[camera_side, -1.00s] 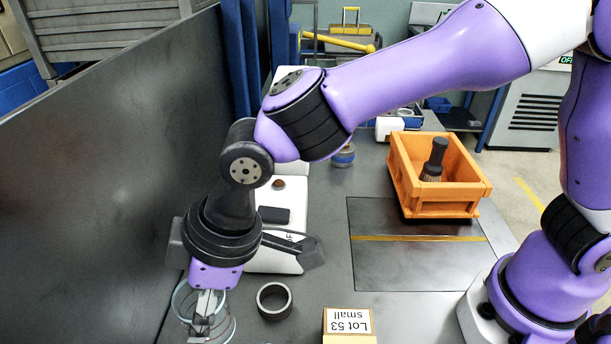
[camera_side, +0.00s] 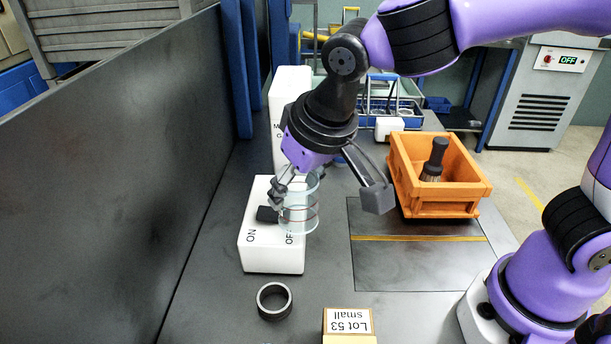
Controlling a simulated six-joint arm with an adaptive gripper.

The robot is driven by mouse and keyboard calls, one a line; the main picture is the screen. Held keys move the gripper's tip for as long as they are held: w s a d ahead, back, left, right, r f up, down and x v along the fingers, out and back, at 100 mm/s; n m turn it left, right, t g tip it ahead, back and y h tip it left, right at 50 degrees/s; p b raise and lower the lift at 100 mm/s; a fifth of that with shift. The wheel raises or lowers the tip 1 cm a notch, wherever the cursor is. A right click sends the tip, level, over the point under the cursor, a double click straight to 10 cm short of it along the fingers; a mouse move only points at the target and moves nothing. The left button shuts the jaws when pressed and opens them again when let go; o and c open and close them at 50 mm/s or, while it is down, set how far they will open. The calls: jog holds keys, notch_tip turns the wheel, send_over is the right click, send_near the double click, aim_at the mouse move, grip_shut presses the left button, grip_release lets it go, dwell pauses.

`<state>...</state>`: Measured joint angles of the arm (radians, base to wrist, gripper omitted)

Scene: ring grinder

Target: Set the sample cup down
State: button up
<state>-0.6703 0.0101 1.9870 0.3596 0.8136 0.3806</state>
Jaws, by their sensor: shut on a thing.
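The cup hangs nearly upright in front of the white machine (camera_side: 270,258), which is marked ON and OFF and has a black switch (camera_side: 267,214). Whether the cup touches the machine, I cannot tell. A black ring (camera_side: 261,301) lies on the grey table (camera_side: 215,290) in front of the machine.
An orange crate (camera_side: 440,207) holding a dark-handled brush (camera_side: 436,160) stands at right. A Lot 53 small box (camera_side: 348,323) sits at the front. A dark plate (camera_side: 405,268) with a yellow stripe lies clear. A tall dark panel (camera_side: 100,190) bounds the left.

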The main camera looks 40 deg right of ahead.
jog(key=w+d+m+h, duration=0.15)
jog(key=d+m, duration=0.25)
jog(key=d, duration=0.5)
jog(key=shift+w+d+f, duration=0.7)
jog(key=shift+d+f, duration=0.8)
jog(key=shift+f, duration=0.3)
jog(key=shift+w+d+f, duration=0.65)
jog(key=shift+d+f, duration=0.9)
jog(key=shift+f, duration=0.3)
jog(key=shift+w+d+f, duration=0.7)
jog(key=shift+d+f, duration=0.8)
jog(key=shift+f, duration=0.3)
jog(key=shift+f, duration=0.2)
jog(key=o, duration=1)
jog(key=shift+o, duration=0.2)
jog(key=shift+r, duration=0.15)
